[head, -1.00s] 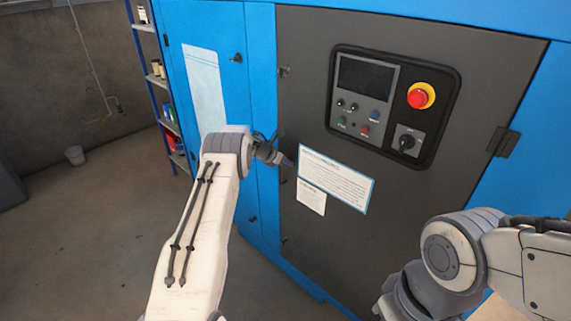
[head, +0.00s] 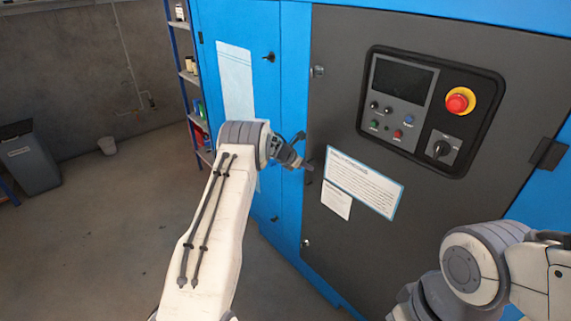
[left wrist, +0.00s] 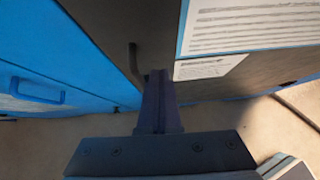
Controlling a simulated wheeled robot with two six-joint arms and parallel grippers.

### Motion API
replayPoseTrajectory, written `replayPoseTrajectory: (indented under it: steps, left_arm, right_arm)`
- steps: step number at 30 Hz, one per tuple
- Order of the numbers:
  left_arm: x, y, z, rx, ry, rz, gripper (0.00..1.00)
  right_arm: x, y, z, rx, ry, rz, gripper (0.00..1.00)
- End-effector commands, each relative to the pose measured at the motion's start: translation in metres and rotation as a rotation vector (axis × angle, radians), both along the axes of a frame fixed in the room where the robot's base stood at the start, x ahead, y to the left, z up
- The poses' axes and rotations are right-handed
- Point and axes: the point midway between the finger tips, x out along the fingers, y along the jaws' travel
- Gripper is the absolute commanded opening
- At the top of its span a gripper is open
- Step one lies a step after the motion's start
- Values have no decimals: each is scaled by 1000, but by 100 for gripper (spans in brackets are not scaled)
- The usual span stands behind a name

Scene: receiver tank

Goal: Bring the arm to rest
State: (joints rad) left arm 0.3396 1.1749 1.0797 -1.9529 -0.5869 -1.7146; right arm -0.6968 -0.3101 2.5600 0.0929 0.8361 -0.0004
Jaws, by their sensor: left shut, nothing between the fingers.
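My left arm comes in from below in the head view, with its left gripper (head: 305,165) in front of the cabinet, left of the white label. The gripper is small in that view. In the left wrist view the left gripper (left wrist: 159,78) is shut, its fingers together and empty, pointing toward the dark cabinet door (left wrist: 110,25). Whether its tips touch the door cannot be told. My right arm shows at the lower right of the head view, with its gripper out of view.
The blue cabinet's dark door (head: 335,120) carries a control panel (head: 430,110) with a red emergency button (head: 458,101) and a rotary switch (head: 442,148). A white label (head: 362,183) is below. A shelf (head: 190,80) and a grey bin (head: 32,160) stand left.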

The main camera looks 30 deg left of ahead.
Motion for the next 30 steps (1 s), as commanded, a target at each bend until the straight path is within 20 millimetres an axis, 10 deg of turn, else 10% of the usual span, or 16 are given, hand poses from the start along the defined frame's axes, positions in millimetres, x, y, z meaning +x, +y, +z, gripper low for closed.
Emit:
replayPoseTrajectory:
  steps: [12,22,26,30]
  left_arm:
    - [-59,28,55,-1,4,3,0]
    - [-69,29,67,-5,5,3,0]
    - [-59,5,89,-67,-4,95,0]
    - [-51,-61,146,-297,-3,405,0]
  right_arm:
    - [0,0,-18,0,0,0,0]
    - [0,0,-19,0,0,0,0]
    - [0,0,-18,0,0,0,0]
    - [0,0,-17,0,0,0,0]
